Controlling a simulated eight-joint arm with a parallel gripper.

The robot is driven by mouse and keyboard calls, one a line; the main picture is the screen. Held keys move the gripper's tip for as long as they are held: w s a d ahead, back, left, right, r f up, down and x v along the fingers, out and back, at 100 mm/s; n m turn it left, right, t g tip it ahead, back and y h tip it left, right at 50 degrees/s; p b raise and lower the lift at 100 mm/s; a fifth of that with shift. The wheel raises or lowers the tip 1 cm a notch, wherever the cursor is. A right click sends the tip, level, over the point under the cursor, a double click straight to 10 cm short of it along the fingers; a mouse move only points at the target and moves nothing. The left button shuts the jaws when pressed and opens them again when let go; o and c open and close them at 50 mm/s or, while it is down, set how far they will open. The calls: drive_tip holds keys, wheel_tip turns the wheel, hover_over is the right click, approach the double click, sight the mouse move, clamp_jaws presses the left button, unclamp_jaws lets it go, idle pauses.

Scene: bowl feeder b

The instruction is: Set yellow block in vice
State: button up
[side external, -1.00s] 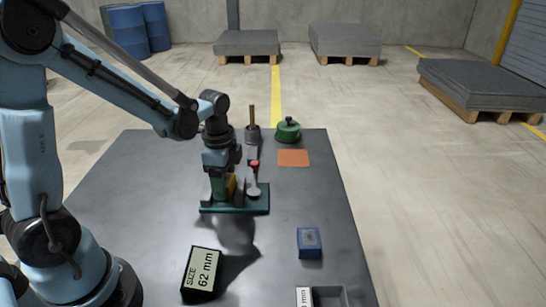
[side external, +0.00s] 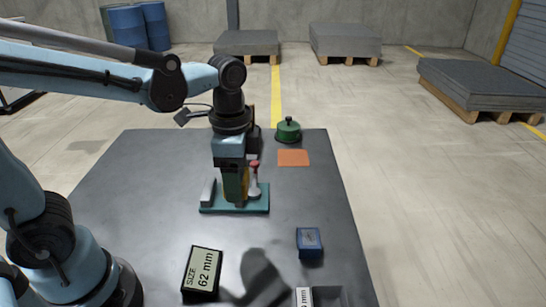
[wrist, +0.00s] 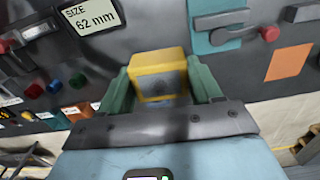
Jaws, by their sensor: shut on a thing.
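The yellow block (wrist: 158,75) is held between the green fingers of my gripper (wrist: 162,85) in the wrist view, showing a grey face inside a yellow border. In the side view my gripper (side external: 235,185) is shut and points down, with a sliver of the yellow block (side external: 244,181) showing. The vice has a teal base (side external: 258,208), grey jaws and a red-knobbed lever (side external: 254,180). In the side view my gripper overlaps the vice and hides part of it. In the wrist view the vice (wrist: 202,42) lies apart from the block, at upper right.
A 62 mm size display (side external: 203,270) stands at the table's front. An orange mat (side external: 293,158) and a green lidded pot (side external: 288,131) are behind the vice. The table's left side is clear.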

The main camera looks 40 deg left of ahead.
drive_tip(key=shift+a+n, duration=0.1)
drive_tip(key=shift+n, duration=0.2)
drive_tip(key=w+a+f, duration=0.1)
drive_tip(key=a+f, duration=0.1)
drive_tip(key=a, duration=0.1)
drive_tip(key=w+a+f, duration=0.1)
drive_tip(key=a+f, duration=0.1)
drive_tip(key=a, duration=0.2)
drive_tip(key=w+a+f, duration=0.2)
drive_tip(key=a+f, duration=0.1)
drive_tip(key=shift+a, duration=0.35)
drive_tip(key=shift+f, duration=2)
drive_tip(key=shift+f, duration=0.1)
drive_tip(key=o, duration=1.3)
